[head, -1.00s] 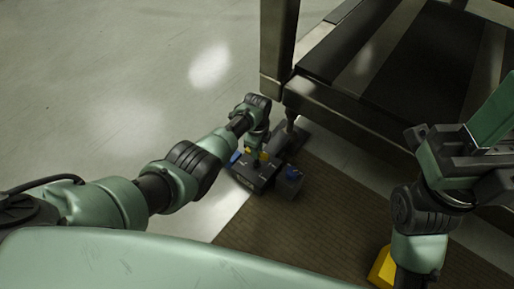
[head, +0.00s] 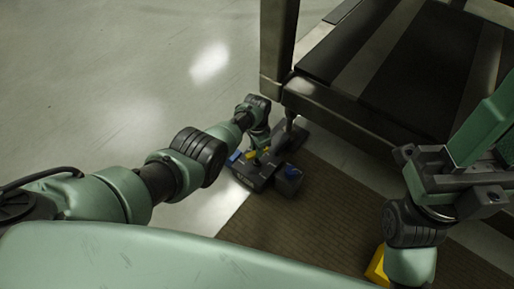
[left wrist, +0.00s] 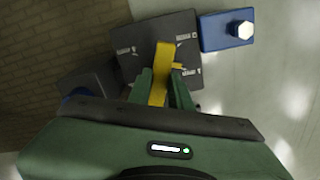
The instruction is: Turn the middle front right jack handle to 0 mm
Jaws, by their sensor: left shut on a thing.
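The jack's yellow handle (left wrist: 161,75) shows in the left wrist view above a dark square plate (left wrist: 140,38) with small white markings. The markings are too small to read. My left gripper (left wrist: 160,92) is shut on the handle, with a green finger on each side of it. In the head view the left gripper (head: 259,146) points down at the jack (head: 254,178), beside the table leg. Part of the handle is hidden by the fingers. My right gripper (head: 466,165) is raised at the right, away from the jack; its finger gap is not clear.
A blue block with a white hex head (left wrist: 227,29) sits beside the marked plate. A heavy metal frame (head: 345,115) stands right behind the jack. A brown ribbed mat (head: 310,215) lies in front; the pale floor (head: 120,80) at left is clear.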

